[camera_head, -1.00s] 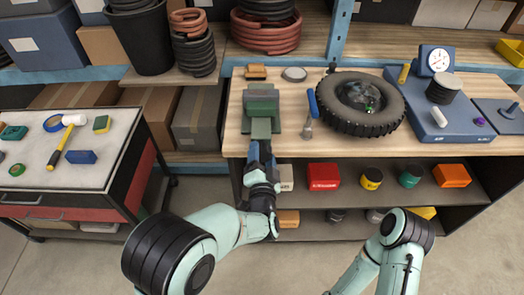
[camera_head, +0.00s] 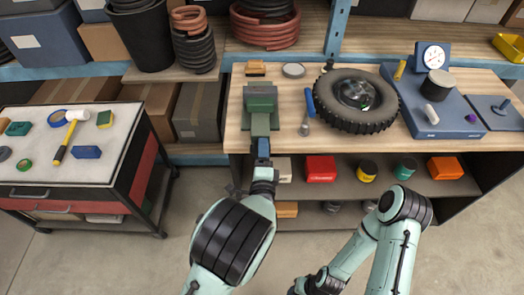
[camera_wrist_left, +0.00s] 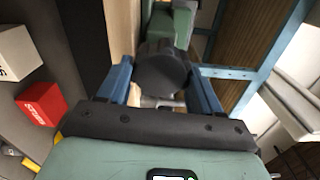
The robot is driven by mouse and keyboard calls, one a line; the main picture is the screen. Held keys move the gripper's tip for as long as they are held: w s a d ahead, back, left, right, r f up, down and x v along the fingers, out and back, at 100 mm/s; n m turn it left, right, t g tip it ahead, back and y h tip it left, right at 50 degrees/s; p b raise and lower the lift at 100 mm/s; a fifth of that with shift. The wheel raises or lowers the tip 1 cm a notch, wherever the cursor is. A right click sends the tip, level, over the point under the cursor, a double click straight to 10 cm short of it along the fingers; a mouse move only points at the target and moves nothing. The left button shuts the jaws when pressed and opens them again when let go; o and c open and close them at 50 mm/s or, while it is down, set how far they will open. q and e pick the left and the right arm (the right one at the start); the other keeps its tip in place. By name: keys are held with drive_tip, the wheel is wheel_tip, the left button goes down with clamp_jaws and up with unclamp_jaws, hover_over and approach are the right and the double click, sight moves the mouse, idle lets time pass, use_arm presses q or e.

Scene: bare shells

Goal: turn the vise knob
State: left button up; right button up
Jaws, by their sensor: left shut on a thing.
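The green vise (camera_head: 261,98) stands at the left front of the wooden workbench, its narrower front part reaching the bench edge. My left gripper (camera_head: 263,150) is at the front of the vise, just off the bench edge. In the left wrist view the round black vise knob (camera_wrist_left: 160,68) sits between the two blue fingers of my left gripper (camera_wrist_left: 162,90), which are shut on it. In the head view the knob is hidden by the gripper.
A wheel with a black tyre (camera_head: 356,100) and a blue-handled tool (camera_head: 308,108) lie right of the vise. A blue base with a dial gauge (camera_head: 433,58) stands farther right. A tool cart (camera_head: 120,160) is at left. The shelf below holds small boxes and cans.

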use_arm(q)
drive_tip(key=shift+m, duration=0.4)
use_arm(e)
drive_tip(key=shift+w+r, duration=0.15)
drive_tip(key=shift+r, duration=0.05)
use_arm(q)
drive_tip(key=o, duration=1)
drive_tip(key=shift+o, duration=0.2)
drive_tip(key=s+b, duration=0.1)
drive_tip(key=s, duration=1.2)
drive_tip(key=shift+s+b, duration=0.2)
drive_tip(key=shift+b, duration=0.2)
use_arm(e)
drive_tip(key=s+f, duration=0.1)
drive_tip(key=f, duration=0.1)
drive_tip(key=shift+s+f, duration=0.3)
drive_tip(key=shift+s, duration=0.1)
